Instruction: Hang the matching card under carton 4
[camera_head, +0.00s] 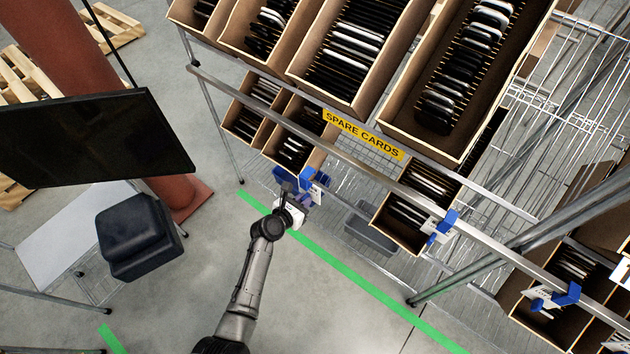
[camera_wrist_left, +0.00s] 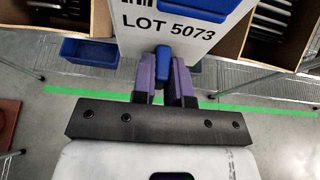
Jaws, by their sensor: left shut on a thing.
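My left gripper (camera_head: 299,192) is beside the lower row of cartons, at the shelf rail. In the left wrist view its purple fingers (camera_wrist_left: 165,82) are shut on a blue tab (camera_wrist_left: 162,62) at the lower edge of a white card (camera_wrist_left: 135,35) marked LOT 5073. The card also shows in the head view (camera_head: 316,196), beneath a carton; whether it touches the rail there I cannot tell. Other white cards with blue clips hang on the rail (camera_head: 440,227) and further right (camera_head: 548,298). No carton number is readable, so I cannot tell which is carton 4. My right gripper is out of view.
Tilted cartons (camera_head: 455,70) hold several dark and white items. A dark monitor (camera_head: 95,138) and black box (camera_head: 135,235) stand at left. The floor by the green line (camera_head: 350,279) is clear.

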